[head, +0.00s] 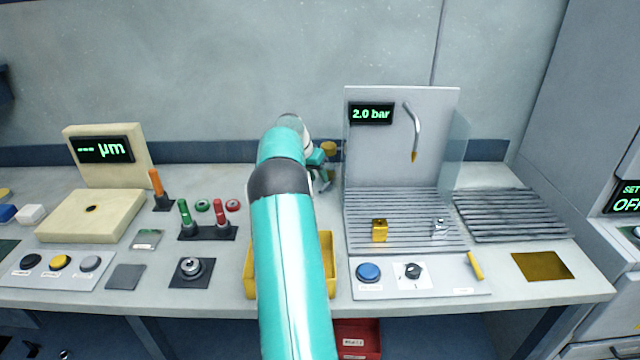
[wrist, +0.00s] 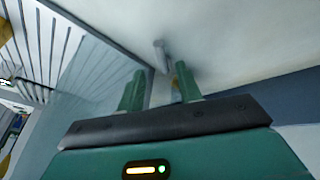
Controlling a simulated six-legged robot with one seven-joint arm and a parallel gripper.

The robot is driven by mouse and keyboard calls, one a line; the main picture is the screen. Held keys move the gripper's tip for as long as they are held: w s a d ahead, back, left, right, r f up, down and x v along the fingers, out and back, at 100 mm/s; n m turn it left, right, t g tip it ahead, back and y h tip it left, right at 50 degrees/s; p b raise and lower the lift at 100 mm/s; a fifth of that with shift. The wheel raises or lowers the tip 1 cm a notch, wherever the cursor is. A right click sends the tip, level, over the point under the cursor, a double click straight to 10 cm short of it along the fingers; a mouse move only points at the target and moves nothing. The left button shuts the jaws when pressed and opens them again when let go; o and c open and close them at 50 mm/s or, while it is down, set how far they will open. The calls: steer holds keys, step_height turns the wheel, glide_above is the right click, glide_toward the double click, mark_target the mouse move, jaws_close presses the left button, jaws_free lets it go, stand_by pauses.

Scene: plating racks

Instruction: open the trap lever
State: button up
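No part in view is labelled legibly as the trap lever, so I cannot tell which it is. A short yellow handle (head: 475,265) stands tilted at the front right of the 2.0 bar station. An orange lever (head: 156,184), a green lever (head: 184,214) and a red lever (head: 220,213) stand left of my arm. My gripper (head: 322,174) is mostly hidden behind my arm, left of the station's back panel. In the wrist view my gripper (wrist: 160,84) has its two green fingers apart, with nothing held. A blurred grey piece shows beyond them.
The station's back panel (head: 385,150) carries a bent nozzle (head: 413,125), with a clear side pane (head: 456,148). A yellow tray (head: 329,262) lies under my arm. A brownish-yellow round part (head: 328,148) shows behind my gripper. A ribbed rack (head: 510,214) lies right.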

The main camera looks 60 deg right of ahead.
mark_target(325, 189)
steer(key=x, duration=0.4)
steer(key=shift+w+f, duration=0.1)
steer(key=shift+f, duration=0.1)
jaws_close()
steer(key=shift+s+n+t, duration=0.25)
steer(key=shift+n, duration=0.4)
steer(key=shift+s+n+t, duration=0.25)
steer(key=shift+n, duration=0.4)
steer(key=shift+s+n+t+h, duration=0.2)
steer(key=shift+n+t, duration=0.15)
steer(key=shift+n, duration=0.4)
steer(key=shift+s+n+t+h, duration=0.25)
steer(key=shift+n+t, duration=0.1)
steer(key=shift+n, duration=0.4)
jaws_free()
